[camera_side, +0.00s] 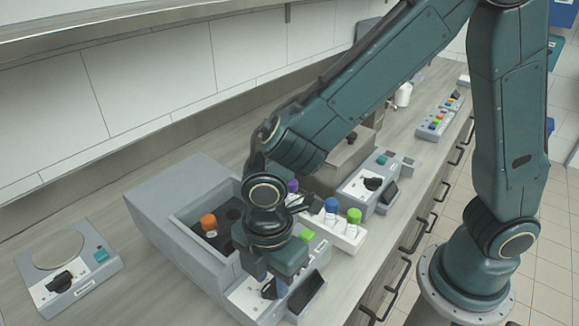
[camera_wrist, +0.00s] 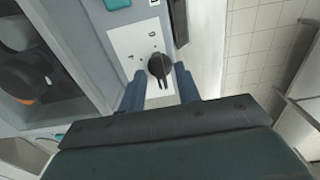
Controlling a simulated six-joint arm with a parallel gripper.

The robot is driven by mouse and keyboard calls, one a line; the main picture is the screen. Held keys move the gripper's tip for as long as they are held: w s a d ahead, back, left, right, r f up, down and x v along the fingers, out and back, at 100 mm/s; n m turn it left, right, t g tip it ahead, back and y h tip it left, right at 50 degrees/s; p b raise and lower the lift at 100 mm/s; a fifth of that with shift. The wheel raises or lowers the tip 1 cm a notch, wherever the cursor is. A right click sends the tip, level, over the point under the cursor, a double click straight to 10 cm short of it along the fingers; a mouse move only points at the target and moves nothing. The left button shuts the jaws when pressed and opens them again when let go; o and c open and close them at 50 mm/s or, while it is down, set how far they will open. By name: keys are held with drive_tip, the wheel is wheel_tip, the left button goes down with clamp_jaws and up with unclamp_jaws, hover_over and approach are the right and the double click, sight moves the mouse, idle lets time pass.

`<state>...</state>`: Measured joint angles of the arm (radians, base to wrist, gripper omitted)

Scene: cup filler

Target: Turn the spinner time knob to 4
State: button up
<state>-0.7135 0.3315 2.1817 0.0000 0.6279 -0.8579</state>
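The spinner is a large grey box (camera_side: 165,205) with a sunken well holding an orange-capped tube (camera_side: 208,222). Its black time knob (camera_wrist: 160,66) sits on a white panel (camera_wrist: 128,42) in the wrist view, with small dial marks too small to read. The knob's narrow end points toward my gripper. My gripper (camera_wrist: 158,84) is open, with one blue finger on each side of the knob's near end and gaps visible between. In the side view my gripper (camera_side: 275,289) is low over the spinner's front panel and largely hides the knob.
A white rack (camera_side: 345,238) with capped tubes stands close to the right. A separate device (camera_side: 68,270) with its own black knob is at left.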

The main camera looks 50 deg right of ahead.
drive_tip(key=shift+f, duration=0.2)
clamp_jaws()
